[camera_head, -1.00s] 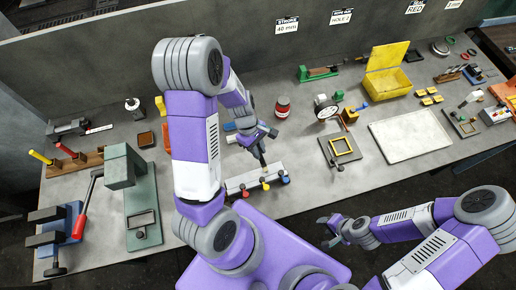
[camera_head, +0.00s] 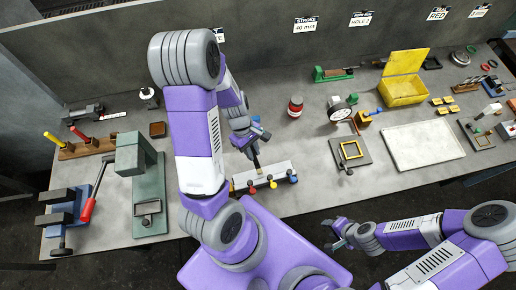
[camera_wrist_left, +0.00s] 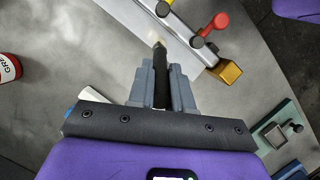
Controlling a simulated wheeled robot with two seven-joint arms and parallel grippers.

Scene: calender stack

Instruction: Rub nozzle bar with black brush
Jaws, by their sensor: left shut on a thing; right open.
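My left gripper (camera_head: 250,146) is shut on the black brush (camera_head: 257,162), which points down at the nozzle bar (camera_head: 276,170). The nozzle bar is a pale bar with red, yellow, blue and black knobs along its near side. In the left wrist view the brush (camera_wrist_left: 160,76) stands between the fingers, and its light tip is at the bar's surface (camera_wrist_left: 135,17). I cannot tell for sure whether it touches. My right gripper (camera_head: 339,232) is open and empty, off the table's front edge.
A framed plate (camera_head: 350,150) and a white tray (camera_head: 422,146) lie to the right. Bare table lies between the bar and the framed plate.

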